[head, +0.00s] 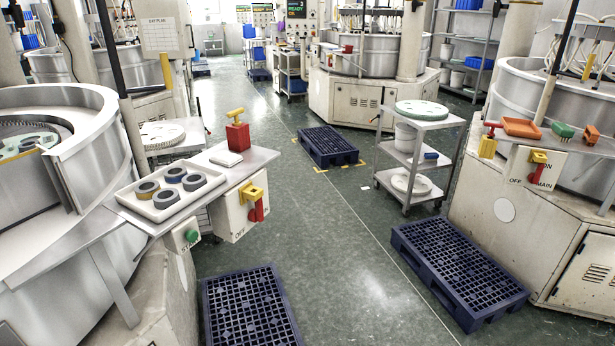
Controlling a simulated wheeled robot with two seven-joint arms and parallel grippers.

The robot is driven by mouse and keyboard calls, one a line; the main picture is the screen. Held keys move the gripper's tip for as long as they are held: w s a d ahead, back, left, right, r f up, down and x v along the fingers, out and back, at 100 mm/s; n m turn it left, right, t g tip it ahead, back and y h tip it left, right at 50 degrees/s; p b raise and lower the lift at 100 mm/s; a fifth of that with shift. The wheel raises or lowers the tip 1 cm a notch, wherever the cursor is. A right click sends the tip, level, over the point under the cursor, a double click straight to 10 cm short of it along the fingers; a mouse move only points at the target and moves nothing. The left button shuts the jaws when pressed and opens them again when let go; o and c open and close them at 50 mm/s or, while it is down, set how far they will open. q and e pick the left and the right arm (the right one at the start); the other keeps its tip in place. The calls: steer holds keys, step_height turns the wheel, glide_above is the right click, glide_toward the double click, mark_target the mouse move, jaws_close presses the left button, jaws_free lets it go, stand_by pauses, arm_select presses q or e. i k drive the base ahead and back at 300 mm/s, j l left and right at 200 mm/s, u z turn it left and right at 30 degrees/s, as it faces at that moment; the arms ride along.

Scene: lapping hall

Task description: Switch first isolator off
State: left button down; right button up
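A grey isolator box (234,216) hangs on the near left machine, under its side shelf. Its yellow mount (251,192) carries a red handle (256,212) that points down, and OFF is lettered low on the box. A second isolator (538,156) sits on the right machine, with a yellow mount and a red handle (537,173) pointing down and slightly left. OFF, ON and MAIN are lettered around it. I cannot tell which one is the first isolator, nor read either switch position for certain. Neither of my grippers is in view.
The left shelf (129,200) holds a white tray (156,210) of rings and a red block with a yellow top (237,134). A green button (192,235) is beside the isolator box. Dark blue pallets (252,312) (460,272) lie on the floor.

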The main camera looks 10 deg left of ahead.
mark_target(256, 214)
steer(key=i+l, duration=0.2)
steer(key=i, duration=0.2)
steer(key=i+l, duration=0.2)
steer(key=i, duration=0.25)
steer(key=i+l+z, duration=0.1)
steer(key=i+l, duration=0.15)
steer(key=i, duration=0.15)
